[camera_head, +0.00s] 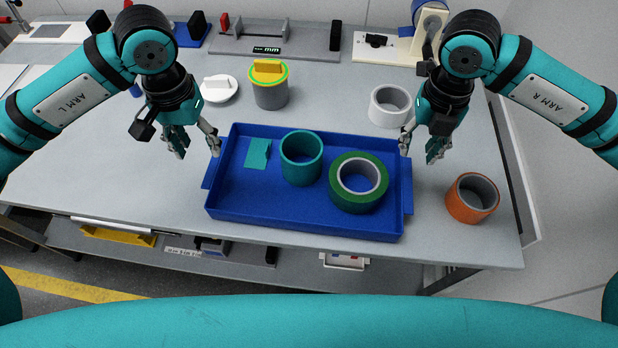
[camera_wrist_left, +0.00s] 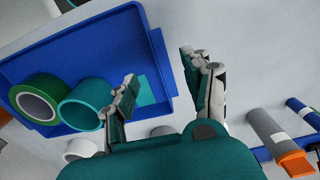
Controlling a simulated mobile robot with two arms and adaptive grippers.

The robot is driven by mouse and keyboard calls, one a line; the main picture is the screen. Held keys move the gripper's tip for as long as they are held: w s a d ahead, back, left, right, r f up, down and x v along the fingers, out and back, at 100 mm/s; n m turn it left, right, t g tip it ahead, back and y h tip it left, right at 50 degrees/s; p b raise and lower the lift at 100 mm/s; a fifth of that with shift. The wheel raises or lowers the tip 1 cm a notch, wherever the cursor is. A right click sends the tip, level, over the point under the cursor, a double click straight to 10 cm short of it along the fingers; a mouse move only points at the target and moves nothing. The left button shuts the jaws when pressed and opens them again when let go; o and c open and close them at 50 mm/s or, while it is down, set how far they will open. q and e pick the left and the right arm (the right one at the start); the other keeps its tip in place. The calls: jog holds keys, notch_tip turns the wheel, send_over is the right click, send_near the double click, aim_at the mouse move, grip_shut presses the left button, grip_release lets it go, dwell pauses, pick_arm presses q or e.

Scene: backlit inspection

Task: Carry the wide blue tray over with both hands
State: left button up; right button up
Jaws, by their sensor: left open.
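The wide blue tray (camera_head: 268,212) lies on the grey table with a handle on each short side. In it are a flat teal piece (camera_head: 257,154), a teal cup-like cylinder (camera_head: 301,158) and a green tape roll (camera_head: 345,197). My left gripper (camera_head: 198,150) is open and empty by the tray's left side. In the left wrist view its fingertips (camera_wrist_left: 158,66) appear on either side of the tray's handle (camera_wrist_left: 162,62); contact cannot be told. My right gripper (camera_head: 419,152) has its fingers apart near the tray's back right corner, and looks empty.
An orange ring (camera_head: 472,198) stands right of the tray. A white roll (camera_head: 390,105), a grey canister with yellow top (camera_head: 269,86) and a white lid (camera_head: 219,88) stand behind it. A grey measuring fixture (camera_head: 275,38) is further back. The table left of the tray is clear.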

aim_at(210, 172)
pick_arm(q)
notch_tip(210, 172, down, 10)
jog(key=shift+f, duration=0.2)
pick_arm(e)
notch_tip(210, 172, down, 10)
jog(key=shift+f, duration=0.2)
jog(key=shift+c, duration=0.2)
pick_arm(q)
jog(key=c, duration=0.7)
pick_arm(e)
jog(key=c, duration=0.7)
pick_arm(q)
grip_shut()
pick_arm(e)
grip_shut()
pick_arm(q)
jog(key=shift+a, duration=0.1)
pick_arm(e)
jog(key=shift+d, duration=0.1)
